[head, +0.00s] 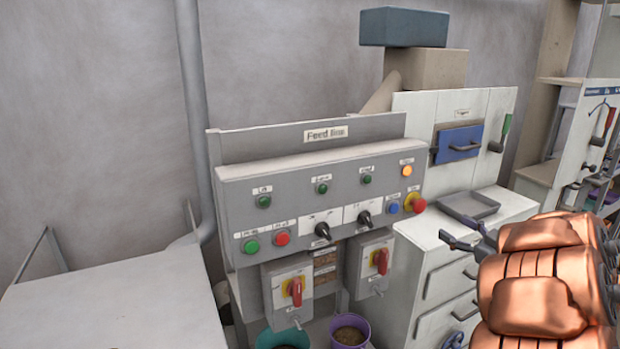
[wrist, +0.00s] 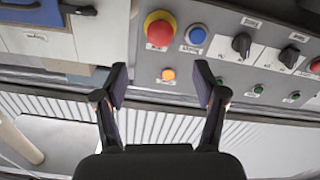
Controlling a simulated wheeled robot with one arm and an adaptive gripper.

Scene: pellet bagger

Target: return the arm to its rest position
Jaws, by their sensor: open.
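My arm, with copper-coloured covers, is folded at the lower right of the head view. My gripper (head: 462,240) sticks out to its left, in front of the white cabinet and the grey tray. In the wrist view my gripper (wrist: 161,88) has its two dark fingers apart with nothing between them. Behind the fingers is the grey Feed line panel (head: 318,190), which looks upside down in the wrist view. Its red mushroom button (head: 419,205) on a yellow ring and the lit orange lamp (head: 407,171) show there too. I cannot tell how far the fingertips are from the panel.
Two red rotary switches (head: 294,290) hang below the panel. A grey tray (head: 468,206) lies on the white cabinet (head: 440,255). A blue hatch (head: 459,143) is above it. A teal bucket (head: 283,340) and a purple bucket (head: 349,332) stand below. A pale table (head: 110,310) is at left.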

